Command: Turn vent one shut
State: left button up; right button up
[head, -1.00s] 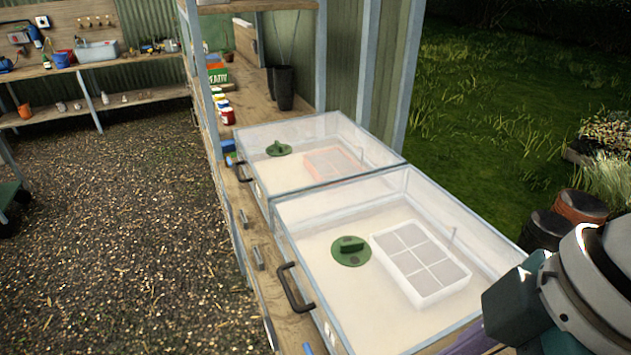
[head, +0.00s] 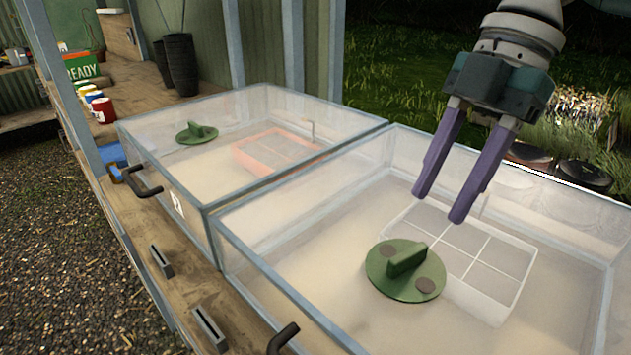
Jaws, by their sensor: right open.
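Two round green vents with raised grips sit on clear-lidded boxes. The nearer vent (head: 378,278) is on the near box (head: 240,262); its grip runs toward the upper right, and two dark round spots show on its disc. The farther vent (head: 185,137) is on the far box (head: 190,220), which has a white label (head: 177,204), too small to read surely. I cannot tell which is vent one. My right gripper (head: 438,207) has two purple fingers, apart and empty, pointing down above the near box, up and right of the nearer vent. My left gripper is out of view.
A white divided tray (head: 520,268) is in the near box and an orange tray (head: 236,157) in the far one. Black handles (head: 148,192) stick out over the wooden bench edge (head: 125,225). Dark pots (head: 181,65) and red jars (head: 103,110) stand behind.

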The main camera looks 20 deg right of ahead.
aim_at(410, 253)
jog(key=x, duration=0.7)
jog(key=shift+a, duration=0.1)
jog(key=shift+c, duration=0.2)
grip_shut()
